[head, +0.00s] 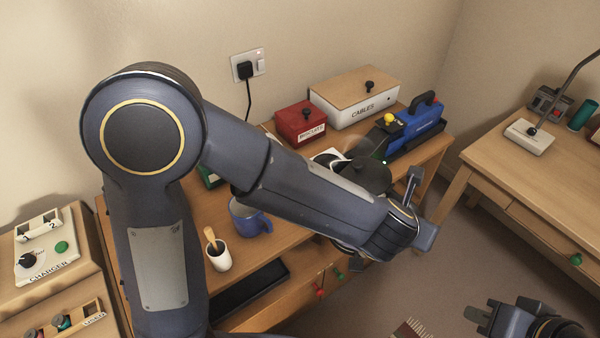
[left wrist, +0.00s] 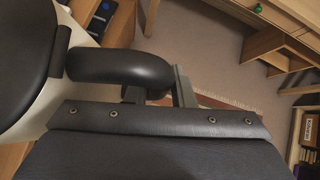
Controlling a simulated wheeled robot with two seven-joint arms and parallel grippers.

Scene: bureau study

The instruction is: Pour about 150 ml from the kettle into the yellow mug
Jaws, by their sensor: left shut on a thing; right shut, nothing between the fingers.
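The kettle's dark lid (head: 368,177) shows behind my left forearm in the head view; the arm hides much of its body. In the left wrist view the black kettle handle (left wrist: 120,68) and part of the pale body (left wrist: 40,110) show. My left gripper (head: 419,212) is shut on the handle, with its fingers (left wrist: 160,90) at the handle's end. I cannot tell whether the kettle touches the desk. I see no yellow mug; a blue mug (head: 250,218) stands left of the kettle, partly behind my arm. My right gripper (head: 480,316) is shut and empty, low at the right.
A white cup (head: 217,256) with a wooden-handled thing and a black tray (head: 250,289) are at the desk's front. A red box (head: 301,123), a CABLES box (head: 356,98) and a blue case (head: 415,124) stand at the back. Floor separates the right-hand desk (head: 500,165).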

